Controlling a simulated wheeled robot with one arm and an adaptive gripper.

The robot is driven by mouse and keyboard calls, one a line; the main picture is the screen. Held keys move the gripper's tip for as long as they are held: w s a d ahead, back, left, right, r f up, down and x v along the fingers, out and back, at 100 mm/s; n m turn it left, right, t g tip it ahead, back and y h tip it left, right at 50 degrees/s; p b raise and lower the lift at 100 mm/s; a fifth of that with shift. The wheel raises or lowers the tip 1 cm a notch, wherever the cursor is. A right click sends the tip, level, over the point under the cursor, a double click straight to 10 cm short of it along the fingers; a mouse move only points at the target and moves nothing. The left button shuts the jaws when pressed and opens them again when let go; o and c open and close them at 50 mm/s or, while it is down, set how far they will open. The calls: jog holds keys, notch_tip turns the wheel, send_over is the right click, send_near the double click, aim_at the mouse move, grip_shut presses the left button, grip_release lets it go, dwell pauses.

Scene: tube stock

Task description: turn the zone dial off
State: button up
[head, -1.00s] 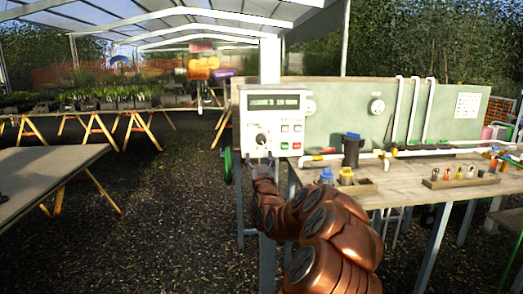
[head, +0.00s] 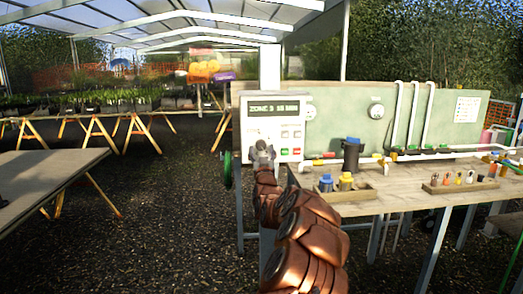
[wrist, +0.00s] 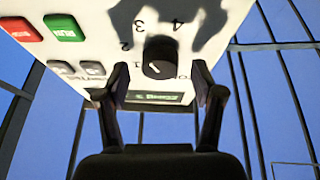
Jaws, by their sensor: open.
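The zone dial is a round black knob (wrist: 160,57) on the white control box, seen upside down in the wrist view. Numerals 1 to 4 run around it, with partly hidden lettering at its lower right. A pale mark shows on the knob, but its exact setting is hard to tell. My gripper (wrist: 161,88) is open, its fingers on either side of and just short of the knob, not visibly touching it. In the head view my gripper (head: 262,151) is in front of the control box (head: 285,125) and hides the dial. The display (head: 273,107) reads ZONE 3 10 MIN.
Red and green buttons (wrist: 40,28) and grey buttons sit beside the dial. The workbench (head: 400,195) to the right holds a black container (head: 351,155), blue and yellow fittings and small bottles. White pipes run along the green backboard. Open ground lies to the left.

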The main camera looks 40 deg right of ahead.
jog(key=shift+w+d+r, duration=0.15)
jog(key=shift+w+d, duration=0.05)
jog(key=shift+w, duration=0.1)
jog(key=c, duration=1.1)
